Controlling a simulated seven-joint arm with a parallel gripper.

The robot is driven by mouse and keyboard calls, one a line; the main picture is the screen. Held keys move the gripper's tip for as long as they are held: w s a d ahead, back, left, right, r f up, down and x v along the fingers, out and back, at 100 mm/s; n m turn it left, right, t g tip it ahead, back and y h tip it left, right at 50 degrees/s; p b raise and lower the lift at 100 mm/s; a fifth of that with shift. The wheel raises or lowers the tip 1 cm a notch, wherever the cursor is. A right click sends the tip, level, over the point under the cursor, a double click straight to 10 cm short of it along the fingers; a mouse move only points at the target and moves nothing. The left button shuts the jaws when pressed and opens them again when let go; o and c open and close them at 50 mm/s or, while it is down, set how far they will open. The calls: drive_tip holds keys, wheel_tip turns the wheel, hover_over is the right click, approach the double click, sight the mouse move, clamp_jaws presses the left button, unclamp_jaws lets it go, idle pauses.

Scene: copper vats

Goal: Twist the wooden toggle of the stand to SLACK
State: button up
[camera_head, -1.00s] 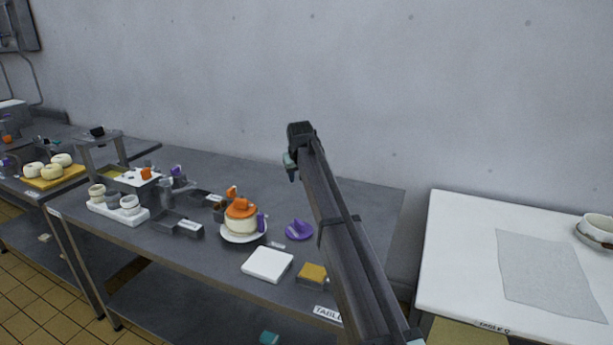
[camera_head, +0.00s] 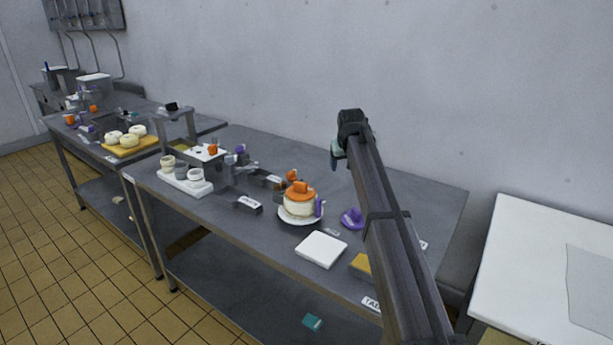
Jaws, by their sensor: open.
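My gripper (camera_head: 337,155) is at the far end of my dark arm, raised above the back of the middle table. Its jaws are small and partly hidden by the arm's end; nothing shows held in them. A grey frame-like stand (camera_head: 186,118) with a black piece on top is on the left part of this table, well left of my gripper. I cannot tell whether it is the task's stand. No wooden toggle and no SLACK marking can be made out at this size.
The middle table (camera_head: 408,190) holds a white tray of cups (camera_head: 186,184), an orange-topped cake-like thing (camera_head: 299,201), a purple piece (camera_head: 351,219) and a white slab (camera_head: 321,249). A yellow board (camera_head: 133,147) lies on the left table. A white table (camera_head: 510,255) stands right.

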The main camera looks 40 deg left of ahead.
sight(280, 183)
drive_tip(key=s+a+r, duration=0.1)
drive_tip(key=s+a, duration=0.2)
drive_tip(key=a, duration=0.1)
drive_tip(key=s+a+r+n, duration=0.1)
drive_tip(key=s+a+r, duration=0.1)
drive_tip(key=s+a, duration=0.2)
drive_tip(key=s+a+r+n+g+y, duration=0.1)
drive_tip(key=s+a, duration=0.2)
drive_tip(key=a, duration=0.2)
drive_tip(key=shift+s+r, duration=0.25)
drive_tip(key=shift+r, duration=0.15)
drive_tip(key=a+f, duration=0.1)
drive_tip(key=f, duration=0.3)
drive_tip(key=a+f+n+g, duration=0.1)
drive_tip(key=a+f, duration=0.1)
drive_tip(key=f, duration=0.2)
drive_tip(key=s+a+f+n+g, duration=0.1)
drive_tip(key=a+f, duration=0.1)
drive_tip(key=f, duration=0.3)
drive_tip(key=shift+a, duration=0.2)
drive_tip(key=shift+r, duration=0.1)
drive_tip(key=c, duration=1)
drive_tip(key=shift+w+n+g, duration=0.1)
drive_tip(key=shift+n+g, duration=0.45)
drive_tip(key=shift+n, duration=0.7)
drive_tip(key=shift+w+n+g, duration=0.1)
drive_tip(key=shift+n+g, duration=0.45)
drive_tip(key=shift+n, duration=0.7)
drive_tip(key=shift+c, duration=0.2)
